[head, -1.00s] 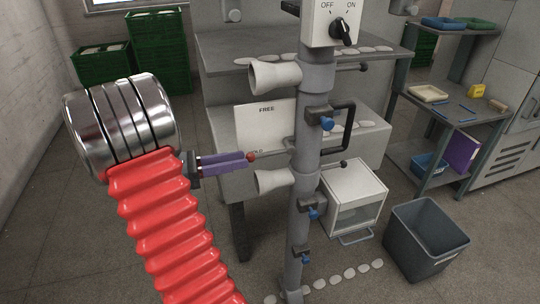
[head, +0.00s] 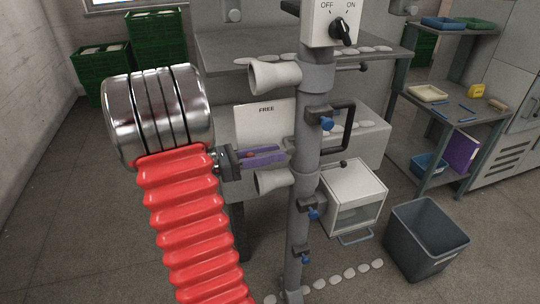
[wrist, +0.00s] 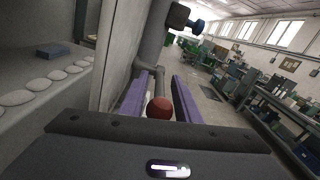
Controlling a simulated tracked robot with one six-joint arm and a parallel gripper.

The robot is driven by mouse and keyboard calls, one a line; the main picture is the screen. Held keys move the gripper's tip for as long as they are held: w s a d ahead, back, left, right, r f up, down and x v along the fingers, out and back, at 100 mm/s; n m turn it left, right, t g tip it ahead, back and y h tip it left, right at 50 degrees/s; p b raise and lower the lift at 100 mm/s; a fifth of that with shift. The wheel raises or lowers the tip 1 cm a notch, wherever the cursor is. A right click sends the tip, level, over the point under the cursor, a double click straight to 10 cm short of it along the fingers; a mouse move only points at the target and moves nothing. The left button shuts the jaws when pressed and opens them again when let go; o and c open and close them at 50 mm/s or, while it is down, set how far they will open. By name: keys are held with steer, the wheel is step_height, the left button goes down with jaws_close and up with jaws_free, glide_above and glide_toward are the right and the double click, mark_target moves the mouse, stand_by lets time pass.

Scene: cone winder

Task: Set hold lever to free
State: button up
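The hold lever's red ball knob (head: 250,154) is in front of the lower part of a white plate (head: 255,122) marked FREE at its top. In the wrist view the knob (wrist: 159,107) sits between the two purple fingers, close to the palm. My gripper (head: 284,154) comes from the left, its fingers pointing right, and is open around the knob with narrow gaps at its sides. The plate's lower marking and the lever's arm are hidden in the head view.
A grey upright pipe (head: 305,170) with blue-knobbed clamps stands just right of the fingertips. A white cone (head: 273,181) is just below the fingers and another cone (head: 275,76) is above. A switch box (head: 330,22) tops the pipe. A grey bin (head: 426,241) is at right.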

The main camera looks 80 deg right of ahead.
jaws_close()
stand_by(0.3)
steer(key=shift+w, duration=0.15)
